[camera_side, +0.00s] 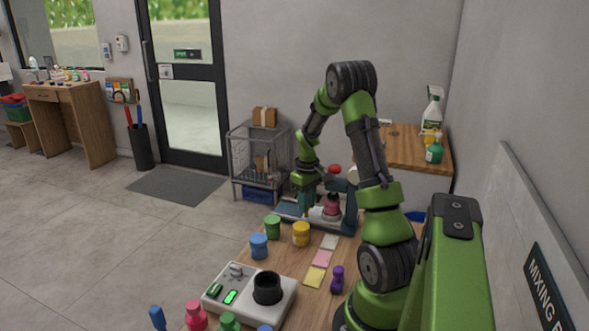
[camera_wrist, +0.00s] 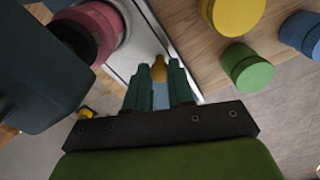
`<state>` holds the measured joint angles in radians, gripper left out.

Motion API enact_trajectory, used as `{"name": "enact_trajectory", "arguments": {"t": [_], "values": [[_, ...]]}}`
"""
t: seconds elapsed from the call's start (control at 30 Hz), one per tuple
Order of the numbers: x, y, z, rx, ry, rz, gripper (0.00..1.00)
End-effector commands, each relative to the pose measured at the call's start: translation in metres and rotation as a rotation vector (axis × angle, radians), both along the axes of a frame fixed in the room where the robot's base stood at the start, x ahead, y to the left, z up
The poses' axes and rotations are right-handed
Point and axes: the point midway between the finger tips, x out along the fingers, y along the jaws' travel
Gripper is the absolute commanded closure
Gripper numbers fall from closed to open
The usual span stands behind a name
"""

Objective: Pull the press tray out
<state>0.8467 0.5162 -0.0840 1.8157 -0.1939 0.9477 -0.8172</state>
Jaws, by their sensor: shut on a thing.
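The press (camera_side: 349,205) is a dark teal machine with a red knob on top, at the far end of the wooden counter. A pink cylinder (camera_side: 331,208) stands in it; it also shows at the upper left in the wrist view (camera_wrist: 95,25). The press tray (camera_wrist: 135,48) is a pale plate under the pink cylinder. A small yellow handle (camera_wrist: 158,68) sticks out at the tray's edge. My gripper (camera_wrist: 160,72) is shut on this handle, with one teal finger on each side. In the side view my gripper (camera_side: 305,208) is low at the press's left front.
Green (camera_side: 272,227), blue (camera_side: 259,246) and yellow (camera_side: 301,234) jars stand on the counter near the press. Coloured cards (camera_side: 322,258), a purple piece (camera_side: 337,280) and a white device (camera_side: 250,293) lie nearer. A wire cart (camera_side: 259,160) stands behind.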

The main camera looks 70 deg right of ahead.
Motion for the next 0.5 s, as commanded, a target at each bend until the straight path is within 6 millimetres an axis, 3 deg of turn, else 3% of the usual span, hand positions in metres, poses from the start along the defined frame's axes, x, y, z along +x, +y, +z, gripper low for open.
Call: {"name": "enact_trajectory", "arguments": {"t": [0.3,0.5], "values": [[0.07,0.0,0.0,-0.003,-0.001,0.006,1.0],[0.1,0.0,0.0,-0.002,-0.001,0.002,1.0]]}}
